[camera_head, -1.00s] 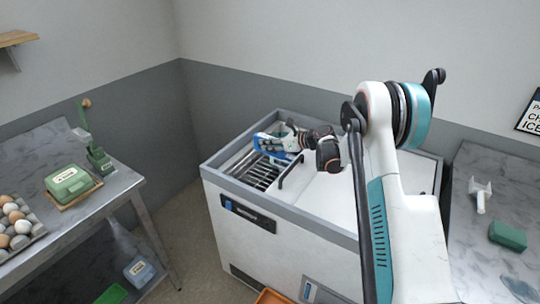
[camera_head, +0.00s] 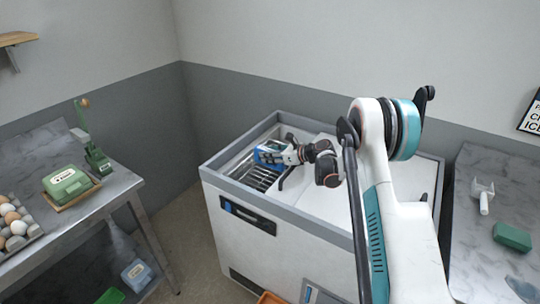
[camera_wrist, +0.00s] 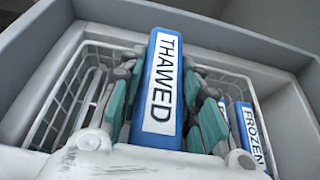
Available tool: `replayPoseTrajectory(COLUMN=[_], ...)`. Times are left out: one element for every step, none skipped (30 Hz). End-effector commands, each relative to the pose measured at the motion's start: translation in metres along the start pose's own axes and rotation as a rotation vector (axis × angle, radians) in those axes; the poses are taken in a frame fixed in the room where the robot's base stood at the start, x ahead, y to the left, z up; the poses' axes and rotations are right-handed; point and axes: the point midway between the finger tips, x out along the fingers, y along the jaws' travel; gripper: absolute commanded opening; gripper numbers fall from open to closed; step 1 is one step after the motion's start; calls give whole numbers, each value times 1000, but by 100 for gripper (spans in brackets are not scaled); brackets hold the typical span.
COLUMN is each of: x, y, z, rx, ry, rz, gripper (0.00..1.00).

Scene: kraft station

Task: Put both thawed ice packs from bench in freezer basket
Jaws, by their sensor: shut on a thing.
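My gripper (camera_head: 284,153) is shut on a blue ice pack (camera_head: 266,151) inside the open left part of the chest freezer. In the wrist view the pack (camera_wrist: 160,90) has a white label reading THAWED, and the teal-padded fingers grip it from both sides. The white wire freezer basket (camera_wrist: 65,85) lies around and below it. A blue pack labelled FROZEN (camera_wrist: 250,132) is at the right of the basket, partly hidden by a finger. I cannot make out a second thawed pack. Whether the held pack touches the basket floor is unclear.
The chest freezer's (camera_head: 233,250) grey rim surrounds the opening, and its right part is covered. The left bench holds a green box (camera_head: 68,186) and an egg tray (camera_head: 18,240). The right bench holds a white scoop (camera_head: 482,195) and a green block (camera_head: 512,237).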

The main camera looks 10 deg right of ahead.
Motion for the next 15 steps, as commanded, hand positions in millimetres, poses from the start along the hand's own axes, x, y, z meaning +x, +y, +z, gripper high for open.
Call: replayPoseTrajectory(x=[1,1,2,2,2,2,2,2,2,3,3,3,3,3,3], y=[0,0,0,0,0,0,0,0,1,1,1,1,1,1,1], z=[-2,-3,-4,-5,-6,-6,-6,-6,-6,-6,-7,-7,-7,-7,-7], rx=[0,0,0,0,0,0,0,0,0,0,0,0,0,0,0], ry=[-1,0,0,0,0,0,0,1,1,2,2,2,2,2,3], rz=[0,0,0,0,0,1,1,1,1,1,2,2,2,2,2], gripper=[0,0,0,0,0,0,0,0,36,43,49,51,51,51,51])
